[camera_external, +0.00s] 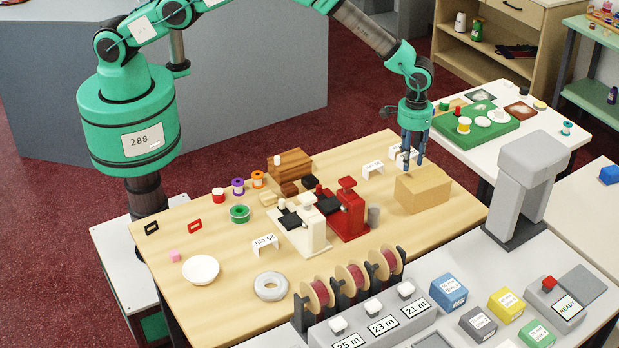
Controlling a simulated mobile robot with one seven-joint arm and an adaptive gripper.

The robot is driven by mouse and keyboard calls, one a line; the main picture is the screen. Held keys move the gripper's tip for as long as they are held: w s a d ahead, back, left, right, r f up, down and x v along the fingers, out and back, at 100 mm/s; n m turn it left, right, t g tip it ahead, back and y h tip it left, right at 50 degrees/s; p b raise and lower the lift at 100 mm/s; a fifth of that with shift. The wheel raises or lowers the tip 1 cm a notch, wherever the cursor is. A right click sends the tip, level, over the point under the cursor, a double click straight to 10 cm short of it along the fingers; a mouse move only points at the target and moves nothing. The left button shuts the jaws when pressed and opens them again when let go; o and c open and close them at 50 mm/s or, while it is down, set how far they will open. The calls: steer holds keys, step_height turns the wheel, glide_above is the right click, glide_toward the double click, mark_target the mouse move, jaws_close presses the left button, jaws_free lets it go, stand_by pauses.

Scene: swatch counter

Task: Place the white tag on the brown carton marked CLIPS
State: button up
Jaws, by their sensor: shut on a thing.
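The brown carton (423,190) stands on the right part of the wooden table, and no CLIPS marking can be read on it from here. My gripper (412,166) points straight down just above and behind the carton's top. It is shut on a small white thing, which looks like the white tag (407,159), mostly hidden by the fingers. I cannot tell whether the tag touches the carton. A black tag (151,228) and a red tag (195,226) lie at the table's left.
White label stands (265,243) (373,168) are on the table. A red press (347,210) and a cream press (303,226) stand left of the carton. Spools, a white bowl (201,269) and a tape ring (270,286) lie further left. A grey column (522,185) rises at right.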

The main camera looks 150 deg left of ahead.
mark_target(413, 177)
steer(key=shift+w+a, duration=0.5)
steer(key=shift+w, duration=0.05)
steer(key=shift+f, duration=0.15)
steer(key=shift+f, duration=1.65)
steer(key=shift+f, duration=0.15)
steer(key=o, duration=0.8)
steer(key=shift+o, duration=0.2)
step_height(413, 177, up, 12)
